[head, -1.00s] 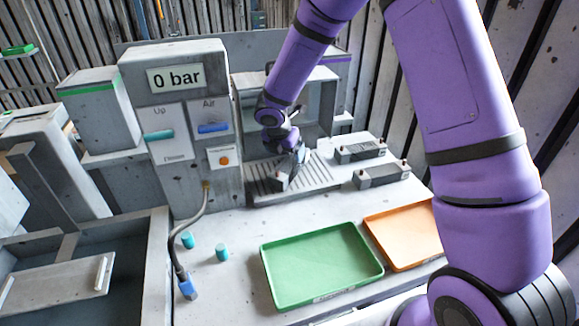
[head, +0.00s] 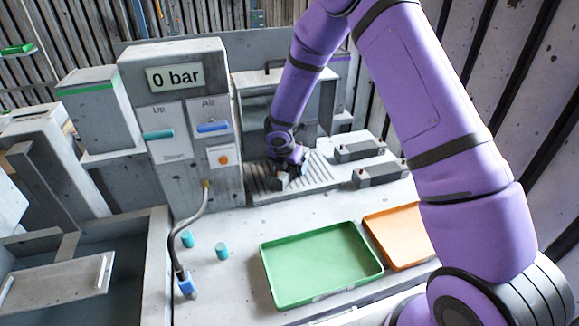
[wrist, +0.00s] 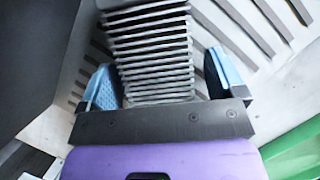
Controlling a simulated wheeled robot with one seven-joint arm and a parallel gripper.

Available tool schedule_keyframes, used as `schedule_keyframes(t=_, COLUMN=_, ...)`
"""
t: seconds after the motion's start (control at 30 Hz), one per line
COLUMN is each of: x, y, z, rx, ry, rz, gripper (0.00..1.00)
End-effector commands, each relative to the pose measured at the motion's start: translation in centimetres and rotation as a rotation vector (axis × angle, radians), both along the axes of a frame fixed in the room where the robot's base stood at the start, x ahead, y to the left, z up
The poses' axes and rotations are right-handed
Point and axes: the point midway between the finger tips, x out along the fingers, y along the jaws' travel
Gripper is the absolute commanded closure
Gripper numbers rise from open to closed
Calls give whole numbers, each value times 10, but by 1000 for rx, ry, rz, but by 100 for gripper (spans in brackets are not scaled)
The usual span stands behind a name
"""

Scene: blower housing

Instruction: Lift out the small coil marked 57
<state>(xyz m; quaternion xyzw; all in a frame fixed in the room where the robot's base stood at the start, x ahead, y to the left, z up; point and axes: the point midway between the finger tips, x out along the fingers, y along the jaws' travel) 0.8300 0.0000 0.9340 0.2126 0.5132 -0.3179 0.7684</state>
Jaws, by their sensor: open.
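A small grey finned coil (head: 281,181) sits on the slatted grate (head: 325,177) in front of the machine's opening. In the wrist view the finned coil (wrist: 152,52) lies between the two blue-padded fingers of my gripper (wrist: 162,80). The fingers are apart, with a finger on each side of the coil and a visible gap at least on the right. In the head view my gripper (head: 290,164) is down at the coil and partly covers it. No number can be read on the coil.
A green tray (head: 374,271) and an orange tray (head: 398,262) lie at the front. Two grey blocks (head: 360,150) (head: 378,176) stand right of the grate. A control panel (head: 180,100) reading "0 bar" stands left. Two teal pegs (head: 187,240) (head: 222,252) and a hose (head: 180,235) are front left.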

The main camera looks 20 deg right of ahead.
Motion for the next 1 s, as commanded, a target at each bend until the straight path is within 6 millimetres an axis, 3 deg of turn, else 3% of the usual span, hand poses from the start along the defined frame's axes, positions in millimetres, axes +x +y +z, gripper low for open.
schedule_keyframes(t=0.07, x=0, y=0, z=0, rx=0, ry=0, rz=0, gripper=11)
schedule_keyframes(t=0.4, x=0, y=0, z=1, rx=0, ry=-1, rz=0, gripper=84)
schedule_keyframes(t=0.67, x=0, y=0, z=4, rx=0, ry=-2, rz=-1, gripper=84)
schedule_keyframes(t=0.93, x=1, y=0, z=36, rx=1, ry=-4, rz=-1, gripper=84)
schedule_keyframes(t=1.0, x=-12, y=1, z=38, rx=-1, ry=1, rz=4, gripper=84)
